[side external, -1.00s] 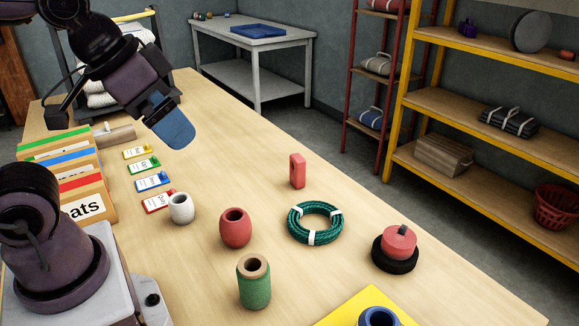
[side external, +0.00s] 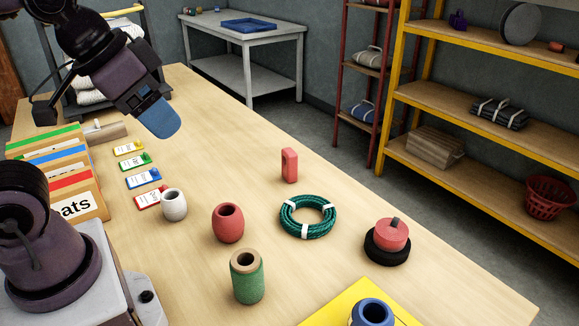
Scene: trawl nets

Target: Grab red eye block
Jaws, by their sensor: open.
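The red eye block (side external: 290,166) stands upright on the wooden table, behind the green rope coil. A small dark slot shows in its upper part. My gripper (side external: 164,122), with blue fingers, hangs above the table to the left of the block, well apart from it. It points down and to the right. The gap between its fingers is hard to see from this side. It is open and nothing shows in it.
The rope coil (side external: 308,216), a red float (side external: 228,224), a white float (side external: 174,205), a green spool (side external: 247,280) and a red piece on a black ring (side external: 391,235) stand nearby. Folders (side external: 62,170) line the left. The table behind the block is clear.

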